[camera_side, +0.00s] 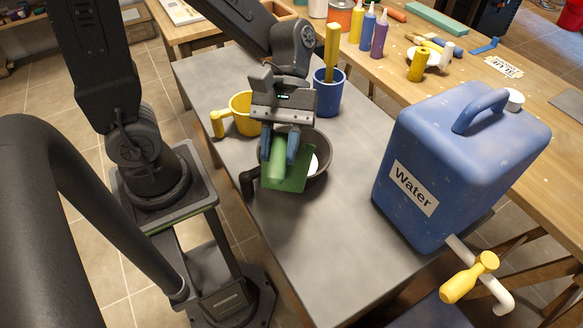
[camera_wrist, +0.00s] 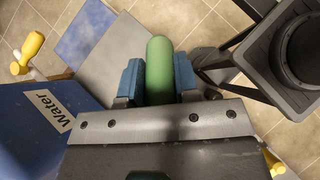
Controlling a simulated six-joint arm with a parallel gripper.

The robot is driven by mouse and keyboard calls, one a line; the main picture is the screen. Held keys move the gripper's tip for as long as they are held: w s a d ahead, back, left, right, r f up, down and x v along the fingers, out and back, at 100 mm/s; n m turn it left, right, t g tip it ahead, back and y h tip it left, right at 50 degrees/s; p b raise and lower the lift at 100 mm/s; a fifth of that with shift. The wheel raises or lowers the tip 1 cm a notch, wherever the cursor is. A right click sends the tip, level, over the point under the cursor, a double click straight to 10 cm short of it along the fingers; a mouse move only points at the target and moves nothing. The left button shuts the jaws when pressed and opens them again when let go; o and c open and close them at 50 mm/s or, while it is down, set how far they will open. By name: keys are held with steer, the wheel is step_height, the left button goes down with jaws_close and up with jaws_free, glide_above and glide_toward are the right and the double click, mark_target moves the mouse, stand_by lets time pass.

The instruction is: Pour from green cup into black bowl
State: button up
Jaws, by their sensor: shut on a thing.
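My gripper (camera_side: 279,148) is shut on the green cup (camera_side: 290,180), with its blue fingers on either side of a rounded light green part that looks like the handle. The cup is held over the near side of the black bowl (camera_side: 321,172) and hides part of it. The cup seems tilted, but its mouth and contents cannot be made out. Something white shows inside the bowl. In the wrist view, the rounded green part (camera_wrist: 160,70) sits between the two blue fingers (camera_wrist: 158,85); the bowl is not seen there.
A yellow cup (camera_side: 242,113) stands just behind and left of the bowl. A blue cup (camera_side: 328,97) with a yellow stick is behind it. A large blue water container (camera_side: 450,160) with a tap stands right. The grey table (camera_side: 345,245) is clear in front.

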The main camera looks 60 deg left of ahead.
steer(key=shift+r, duration=2.75)
steer(key=shift+r+t+y, duration=0.1)
steer(key=shift+t+y, duration=0.4)
steer(key=shift+y, duration=0.1)
steer(key=t+y, duration=0.2)
steer(key=shift+y, duration=0.4)
steer(key=t+y, duration=0.4)
